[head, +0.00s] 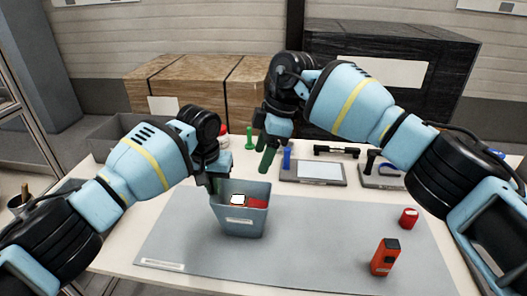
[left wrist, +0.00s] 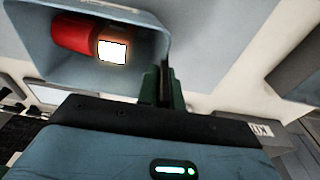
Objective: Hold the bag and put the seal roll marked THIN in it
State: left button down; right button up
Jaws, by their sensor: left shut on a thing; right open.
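The bag (head: 243,224), a grey-blue open-topped holder with a small label, stands on the grey mat. My left gripper (head: 214,184) is shut on its left rim; the left wrist view shows the green fingers (left wrist: 160,86) closed on the bag's wall (left wrist: 135,83). Inside the bag lies a red roll (head: 257,203) beside a bright white label; in the left wrist view the red roll (left wrist: 75,34) adjoins a brownish part with that label. I cannot read any marking. My right gripper (head: 265,156) is open and empty, above and behind the bag. Another red roll (head: 409,218) stands on the mat at right.
An orange-red device (head: 384,258) with a dark top stands at the mat's front right. The mat (head: 320,230) between bag and device is clear.

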pick_arm(q)
jog(key=shift+a+f, duration=0.1)
jog(key=c, duration=1.5)
grip_release()
jog(key=r, duration=0.4)
jog(key=s+r, duration=0.1)
jog(key=r, duration=0.7)
jog(key=shift+s+a, duration=0.1)
jog(key=shift+s, duration=0.1)
jog(key=shift+r, duration=0.1)
jog(key=r+p, duration=0.1)
jog(key=r, duration=0.1)
jog(key=r+p, duration=0.1)
jog(key=r, duration=0.1)
jog(key=s+r+p, duration=0.1)
jog(key=r, duration=0.1)
jog(key=shift+a+r+p, duration=0.1)
jog(key=shift+r+p, duration=0.25)
jog(key=shift+r, duration=0.05)
pick_arm(e)
notch_tip(320, 180, up, 12)
jog(key=s+t, duration=0.1)
jog(key=shift+s+f, duration=0.15)
jog(key=shift+f, duration=0.1)
